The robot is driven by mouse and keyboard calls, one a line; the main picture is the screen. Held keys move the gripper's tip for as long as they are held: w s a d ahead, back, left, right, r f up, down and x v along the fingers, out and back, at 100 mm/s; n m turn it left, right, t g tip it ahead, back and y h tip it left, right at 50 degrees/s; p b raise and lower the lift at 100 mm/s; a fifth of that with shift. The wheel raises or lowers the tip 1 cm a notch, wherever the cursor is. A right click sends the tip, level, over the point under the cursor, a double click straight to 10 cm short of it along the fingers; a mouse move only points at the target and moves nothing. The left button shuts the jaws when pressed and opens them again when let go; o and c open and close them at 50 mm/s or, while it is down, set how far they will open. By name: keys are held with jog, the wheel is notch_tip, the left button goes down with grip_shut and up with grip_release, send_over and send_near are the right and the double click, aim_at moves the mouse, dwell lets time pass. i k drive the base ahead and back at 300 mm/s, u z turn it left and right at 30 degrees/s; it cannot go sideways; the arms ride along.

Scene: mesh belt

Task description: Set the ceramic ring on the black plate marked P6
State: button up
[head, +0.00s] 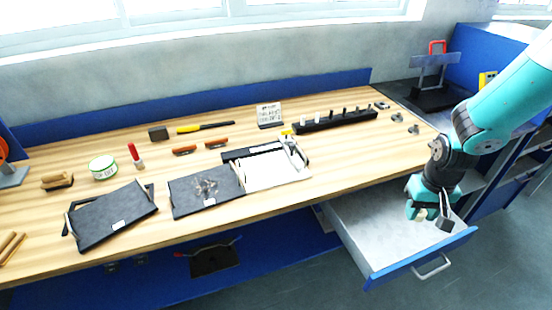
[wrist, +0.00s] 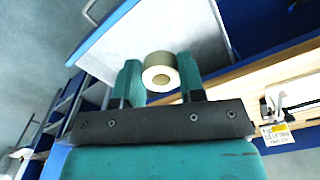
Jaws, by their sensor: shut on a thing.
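The ceramic ring (wrist: 160,72) is a short cream cylinder with a round hole, held between the two teal fingers of my gripper (wrist: 159,80) in the wrist view. In the head view my gripper (head: 430,212) hangs at the right, over the open drawer and off the bench top. A small cream patch at its tip may be the ring. Two black plates lie on the bench, one at the left (head: 95,222) and one in the middle (head: 190,197), each with a small white label. The labels are too small to read, so I cannot tell which is P6. Dark bits lie on the middle plate.
The drawer (head: 392,245) stands open below the bench edge. A white tray-like fixture (head: 270,172) sits right of the middle plate. A black rack (head: 335,120), a small sign (head: 269,114) and a green-white tin (head: 102,168) stand behind. The bench's right front is clear.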

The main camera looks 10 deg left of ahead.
aim_at(112, 212)
jog(key=u, duration=0.35)
jog(key=i, duration=0.75)
jog(key=u, duration=1.25)
jog(key=i, duration=0.45)
jog(key=u, duration=0.45)
